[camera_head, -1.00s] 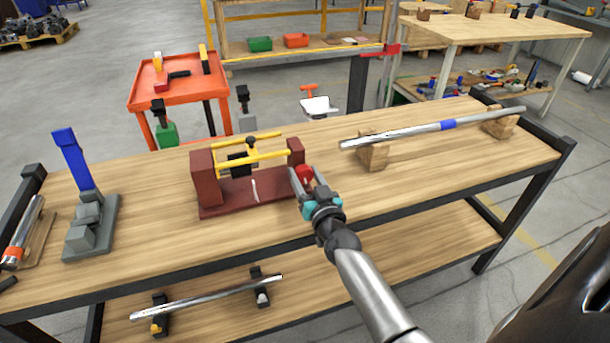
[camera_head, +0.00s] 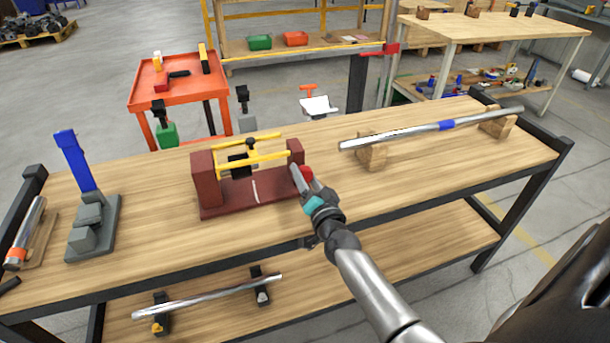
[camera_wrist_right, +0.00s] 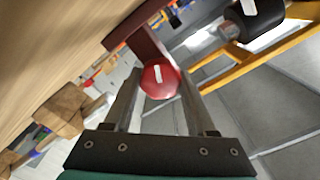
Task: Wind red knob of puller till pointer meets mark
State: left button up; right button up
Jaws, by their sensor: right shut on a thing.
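The puller stands on the wooden bench, with a dark red frame (camera_head: 206,180), yellow rods (camera_head: 262,158) and a black block (camera_head: 238,164) between its end plates. A white mark (camera_head: 255,190) crosses its red base. I cannot make out clearly where the pointer stands against the mark. The red knob (camera_head: 307,172) is at the puller's right end. My right gripper (camera_head: 301,174) is shut on it, partly covering it. In the right wrist view, the red knob (camera_wrist_right: 160,82), with a white stripe, sits between the two fingers. My left gripper is not in view.
A grey stand with a blue lever (camera_head: 75,160) is at the bench's left. A long metal bar (camera_head: 410,132) rests on wooden blocks at the right. An orange cart (camera_head: 180,90) stands behind the bench. The bench top in front of the puller is clear.

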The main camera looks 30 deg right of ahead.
jog(key=shift+m, duration=0.8)
jog(key=o, duration=1.4)
